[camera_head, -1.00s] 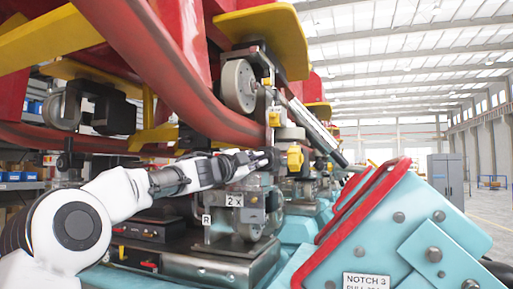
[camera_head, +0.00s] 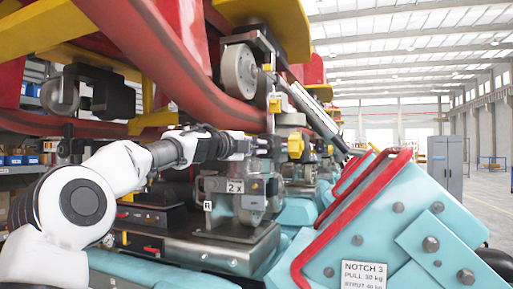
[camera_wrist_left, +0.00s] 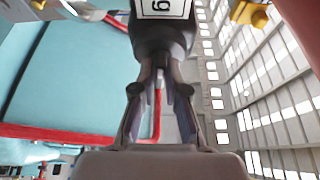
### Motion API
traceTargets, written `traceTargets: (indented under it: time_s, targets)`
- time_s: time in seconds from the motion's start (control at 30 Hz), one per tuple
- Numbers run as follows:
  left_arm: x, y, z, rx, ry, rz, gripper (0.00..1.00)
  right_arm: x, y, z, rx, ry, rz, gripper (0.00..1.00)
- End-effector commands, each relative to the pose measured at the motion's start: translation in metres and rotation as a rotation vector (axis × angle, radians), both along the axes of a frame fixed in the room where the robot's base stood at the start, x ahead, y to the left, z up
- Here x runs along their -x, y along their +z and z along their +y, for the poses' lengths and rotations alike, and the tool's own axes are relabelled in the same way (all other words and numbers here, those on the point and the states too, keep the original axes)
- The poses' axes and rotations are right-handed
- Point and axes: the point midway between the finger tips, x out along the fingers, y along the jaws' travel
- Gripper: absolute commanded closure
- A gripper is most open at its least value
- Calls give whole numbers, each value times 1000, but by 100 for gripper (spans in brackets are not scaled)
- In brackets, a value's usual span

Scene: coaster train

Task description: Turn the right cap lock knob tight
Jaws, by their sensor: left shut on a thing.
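My left gripper (camera_head: 240,147) reaches in from the left, in front of the wheel assembly below the red rail. In the left wrist view its fingers (camera_wrist_left: 161,75) are closed on a dark grey piece (camera_wrist_left: 163,38) with a white label bearing a single digit, 6 or 9 by its orientation. I cannot tell whether this piece is the right cap lock knob. A yellow knob-like part (camera_head: 295,145) is just right of the gripper. Below it stands a metal unit with a "2 x" plate (camera_head: 235,186) and an R tag (camera_head: 208,206). My right gripper is out of view.
A red rail (camera_head: 190,75) and grey wheel (camera_head: 238,68) hang above the arm.

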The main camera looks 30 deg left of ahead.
Motion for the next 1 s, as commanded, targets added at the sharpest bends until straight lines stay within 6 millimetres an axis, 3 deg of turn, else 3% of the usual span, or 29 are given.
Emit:
traceTargets:
  time_s: [0.27,0.3,0.37,0.8,1.0]
  targets:
    - [2,7,1,1,7,-12,100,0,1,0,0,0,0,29]
    - [2,7,1,1,8,-12,81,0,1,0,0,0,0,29]
    - [2,7,1,1,8,-12,62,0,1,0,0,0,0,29]
    - [0,2,1,8,3,-5,62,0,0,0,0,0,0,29]
    - [0,0,0,125,1,-31,62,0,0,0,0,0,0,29]
